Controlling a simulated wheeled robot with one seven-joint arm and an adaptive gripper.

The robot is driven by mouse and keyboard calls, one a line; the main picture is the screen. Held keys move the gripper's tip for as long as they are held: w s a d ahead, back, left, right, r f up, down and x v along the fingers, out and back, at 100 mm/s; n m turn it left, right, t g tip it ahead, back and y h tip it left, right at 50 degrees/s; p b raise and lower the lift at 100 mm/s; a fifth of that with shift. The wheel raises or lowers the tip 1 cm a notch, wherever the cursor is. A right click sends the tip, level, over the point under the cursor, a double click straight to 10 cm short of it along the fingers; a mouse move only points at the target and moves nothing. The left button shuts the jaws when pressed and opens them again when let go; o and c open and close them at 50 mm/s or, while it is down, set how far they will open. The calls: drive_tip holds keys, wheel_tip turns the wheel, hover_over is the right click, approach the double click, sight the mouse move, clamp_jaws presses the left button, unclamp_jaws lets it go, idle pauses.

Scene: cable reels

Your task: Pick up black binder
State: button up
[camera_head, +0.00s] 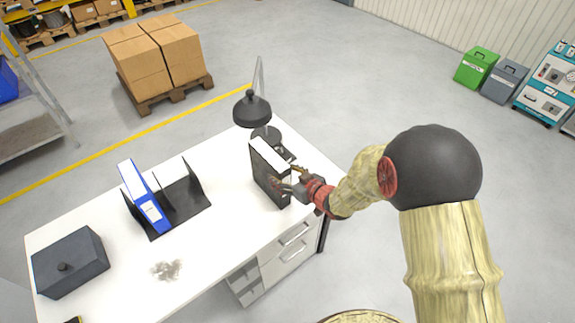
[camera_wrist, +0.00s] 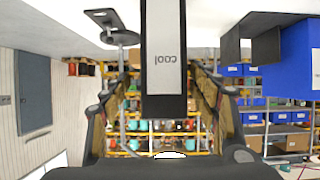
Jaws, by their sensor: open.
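The black binder (camera_head: 268,172) stands upright on the right part of the white table, in front of the desk lamp. In the wrist view the binder (camera_wrist: 164,80) shows its light spine, with dark lower part, between the two fingers. My gripper (camera_head: 288,182) is at the binder's right side in the head view, close to it. In the wrist view my gripper (camera_wrist: 164,95) is open, with one finger on each side of the binder. I cannot tell whether either finger touches it.
A black desk lamp (camera_head: 252,110) stands just behind the binder. A blue binder (camera_head: 146,198) leans in a black rack (camera_head: 186,203) to the left. A dark box (camera_head: 70,264) sits at the table's left end.

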sight(264, 161)
drive_tip(key=shift+a+r, duration=0.6)
drive_tip(key=shift+r, duration=0.25)
drive_tip(key=shift+y, duration=0.3)
drive_tip(key=shift+w+r+b+x, duration=0.15)
drive_tip(key=shift+b+x, duration=0.15)
drive_tip(key=shift+x, duration=1)
drive_tip(key=shift+w+r+b+x, duration=0.15)
drive_tip(key=shift+b+x, duration=0.2)
drive_tip(key=shift+x, duration=0.95)
drive_tip(key=shift+w+r+b+x, duration=0.15)
drive_tip(key=shift+b+x, duration=0.15)
drive_tip(key=shift+x, duration=1.05)
drive_tip(key=shift+s+d, duration=0.15)
drive_tip(key=shift+d, duration=0.05)
drive_tip(key=shift+c, duration=0.4)
drive_tip(key=c, duration=1.5)
clamp_jaws()
